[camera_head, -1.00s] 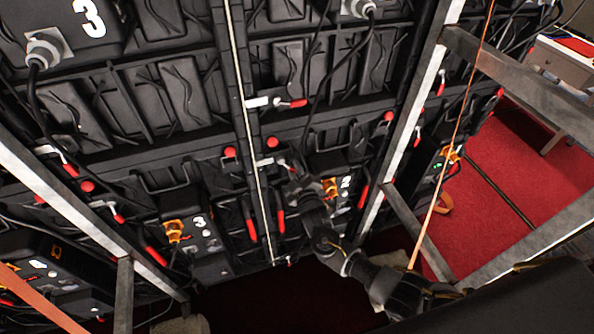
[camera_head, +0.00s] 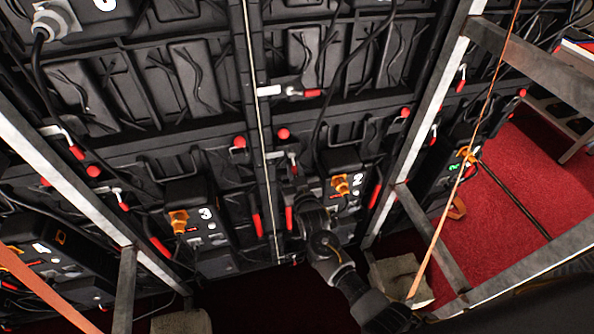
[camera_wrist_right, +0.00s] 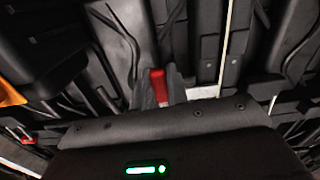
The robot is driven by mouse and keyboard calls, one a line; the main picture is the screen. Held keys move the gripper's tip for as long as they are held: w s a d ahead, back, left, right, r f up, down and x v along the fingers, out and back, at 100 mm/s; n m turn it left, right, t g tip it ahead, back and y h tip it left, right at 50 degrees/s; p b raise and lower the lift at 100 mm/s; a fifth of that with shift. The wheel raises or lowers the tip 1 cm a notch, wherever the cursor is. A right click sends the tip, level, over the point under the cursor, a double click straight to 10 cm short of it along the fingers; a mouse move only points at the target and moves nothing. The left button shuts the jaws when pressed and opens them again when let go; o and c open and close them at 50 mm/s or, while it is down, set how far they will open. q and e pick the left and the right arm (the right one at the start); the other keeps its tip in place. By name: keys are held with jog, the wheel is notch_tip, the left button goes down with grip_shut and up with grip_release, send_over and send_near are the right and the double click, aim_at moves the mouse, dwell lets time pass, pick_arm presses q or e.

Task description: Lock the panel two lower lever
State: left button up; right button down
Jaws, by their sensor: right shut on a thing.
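The panel two lower lever has a white metal latch (camera_head: 275,155) on the seam left of the unit marked 2 (camera_head: 357,180). Its red handle (camera_head: 294,170) points downward, partly hidden by my right gripper (camera_head: 299,186). In the right wrist view the red handle (camera_wrist_right: 158,82) stands between the two grey fingers, which are shut on it. The white latch (camera_wrist_right: 203,92) shows just right of the fingers there. My left gripper is not in view.
Another lever (camera_head: 312,93) sits higher on the same seam. Red handles (camera_head: 288,220) hang below. A slanted metal post (camera_head: 420,110) and an orange strap (camera_head: 463,150) stand right of my arm. The unit marked 3 (camera_head: 185,205) is to the left.

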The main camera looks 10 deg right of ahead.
jog(key=shift+a+m, duration=0.2)
jog(key=shift+m, duration=0.2)
jog(key=c, duration=1.4)
grip_release()
jog(key=shift+s+d+b, duration=0.2)
jog(key=shift+s+b, duration=0.2)
jog(key=shift+s, duration=2.3)
jog(key=shift+s+d+b, duration=0.15)
jog(key=shift+s+b, duration=0.25)
jog(key=shift+s, duration=2.3)
